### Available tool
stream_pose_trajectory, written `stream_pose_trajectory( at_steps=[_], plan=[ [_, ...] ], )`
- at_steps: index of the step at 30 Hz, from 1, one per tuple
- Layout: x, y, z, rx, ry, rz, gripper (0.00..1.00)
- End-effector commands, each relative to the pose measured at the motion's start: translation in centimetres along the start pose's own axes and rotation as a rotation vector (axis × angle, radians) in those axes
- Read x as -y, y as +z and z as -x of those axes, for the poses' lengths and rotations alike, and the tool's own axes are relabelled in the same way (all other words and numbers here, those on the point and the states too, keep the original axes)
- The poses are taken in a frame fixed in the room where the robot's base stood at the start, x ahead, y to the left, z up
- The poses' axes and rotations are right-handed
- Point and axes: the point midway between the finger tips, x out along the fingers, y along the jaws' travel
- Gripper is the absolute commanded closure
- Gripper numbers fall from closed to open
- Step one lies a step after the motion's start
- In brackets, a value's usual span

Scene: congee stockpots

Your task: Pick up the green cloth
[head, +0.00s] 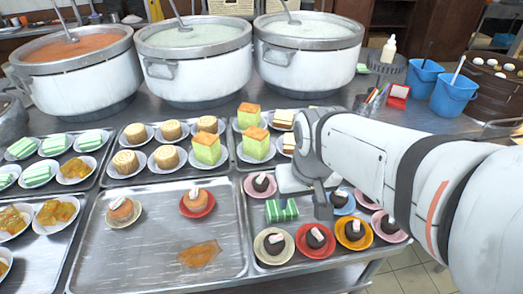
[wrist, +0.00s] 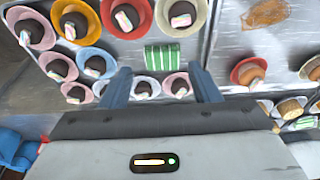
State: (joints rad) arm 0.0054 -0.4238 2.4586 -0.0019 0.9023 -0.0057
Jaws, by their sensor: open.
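The green cloth (head: 281,210) has white stripes and lies on the metal tray among plates of small dark cakes. In the wrist view the green cloth (wrist: 162,57) shows just beyond and between my two fingertips. My gripper (wrist: 163,80) is open, with its fingers apart and nothing between them. In the head view my gripper (head: 318,205) is over the right-hand tray, to the right of the cloth and partly hidden by my arm.
Cake plates crowd around the cloth, including a pink plate (head: 260,186) behind it and a cream plate (head: 273,246) in front. The tray (head: 88,256) to the left has bare room. Large stockpots (head: 195,58) stand behind; blue buckets (head: 453,95) stand right.

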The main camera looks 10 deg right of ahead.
Motion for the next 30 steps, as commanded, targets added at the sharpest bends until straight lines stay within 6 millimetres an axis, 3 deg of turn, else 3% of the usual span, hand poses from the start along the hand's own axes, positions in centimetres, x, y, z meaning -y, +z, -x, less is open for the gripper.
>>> stream_pose_trajectory(
  at_steps=[1,9,15,20,30],
  plan=[
    [-0.2,-0.8,-1.7,0.022,0.001,-0.006,0.4],
    [-0.2,-6.4,-9.1,0.138,-0.001,-0.006,0.18],
    [-0.2,-8.9,-13.0,0.191,-0.002,-0.006,0.01],
    [-0.2,-9.5,-14.5,0.207,-0.002,-0.006,0.0],
    [0.0,-8.8,-18.4,0.209,-0.002,-0.005,0.0]
  ],
)
